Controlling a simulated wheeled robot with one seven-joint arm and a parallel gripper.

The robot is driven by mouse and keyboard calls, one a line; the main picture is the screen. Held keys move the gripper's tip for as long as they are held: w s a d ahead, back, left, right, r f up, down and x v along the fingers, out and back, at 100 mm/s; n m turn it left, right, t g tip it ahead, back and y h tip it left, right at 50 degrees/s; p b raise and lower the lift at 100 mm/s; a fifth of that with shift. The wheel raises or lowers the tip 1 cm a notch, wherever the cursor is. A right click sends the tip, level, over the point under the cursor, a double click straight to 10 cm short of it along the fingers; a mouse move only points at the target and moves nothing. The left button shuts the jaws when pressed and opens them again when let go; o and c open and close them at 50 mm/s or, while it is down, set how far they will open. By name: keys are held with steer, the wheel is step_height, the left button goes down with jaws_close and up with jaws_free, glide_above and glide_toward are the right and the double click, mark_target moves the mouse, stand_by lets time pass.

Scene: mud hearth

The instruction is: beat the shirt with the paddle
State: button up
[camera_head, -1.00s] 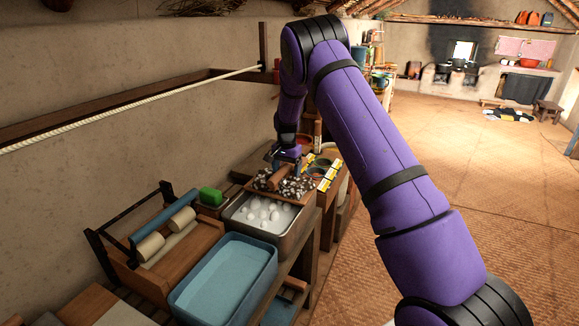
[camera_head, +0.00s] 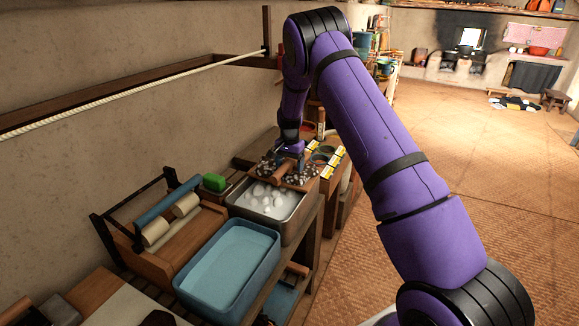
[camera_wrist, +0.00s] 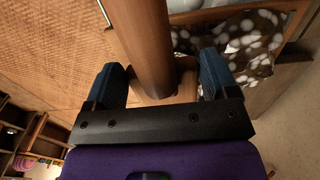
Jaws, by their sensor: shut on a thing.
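The shirt (camera_head: 302,178) is dark with white dots and lies on the wooden bench just beyond the metal tub. It also shows in the wrist view (camera_wrist: 243,38) at the upper right. The wooden paddle (camera_head: 283,170) is over the shirt in the head view; I cannot tell whether they touch. In the wrist view the paddle (camera_wrist: 144,35) runs up from between the two blue fingers. My gripper (camera_head: 290,152) is shut on it, seen close in the wrist view (camera_wrist: 162,82). Part of the shirt is hidden behind the paddle and gripper.
A metal tub (camera_head: 290,222) of suds stands in front of the shirt. Nearer are a blue basin (camera_head: 183,297) and a wooden rack with rollers (camera_head: 155,233). A green block (camera_head: 215,182) sits left of the tub. A rope (camera_head: 130,96) runs along the wall.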

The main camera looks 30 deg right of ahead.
step_height(320, 180, up, 4)
steer(key=shift+f, duration=0.2)
steer(key=shift+f, duration=0.1)
step_height(320, 180, down, 5)
steer(key=shift+f, duration=0.2)
step_height(320, 180, up, 6)
steer(key=shift+f, duration=0.15)
steer(key=shift+f, duration=0.1)
step_height(320, 180, down, 6)
steer(key=shift+f, duration=0.15)
steer(key=shift+r, duration=3.2)
